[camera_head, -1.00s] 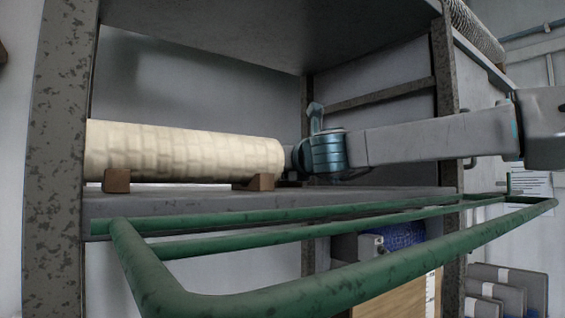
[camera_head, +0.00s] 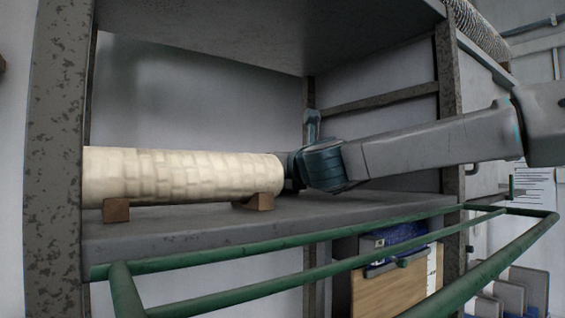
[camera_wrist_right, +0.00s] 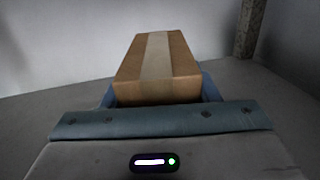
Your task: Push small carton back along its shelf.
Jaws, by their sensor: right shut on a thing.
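The small carton (camera_wrist_right: 157,62) is a brown box with a pale tape strip along its top. In the right wrist view it lies on the grey shelf board, straight ahead between the blue fingers of my right gripper (camera_wrist_right: 158,95). The right gripper is shut on its near end. In the head view the right gripper (camera_head: 290,170) is low over the shelf (camera_head: 370,207), beside the right end of a long cream roll. The carton cannot be made out there, hidden behind the roll and gripper. My left gripper is not in view.
The cream roll (camera_head: 180,174) rests on brown wooden blocks (camera_head: 117,210) at the shelf's left. A green rail (camera_head: 400,285) runs in front of the shelf. A rusty post (camera_head: 450,110) stands at right. The shelf front right of the roll is bare.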

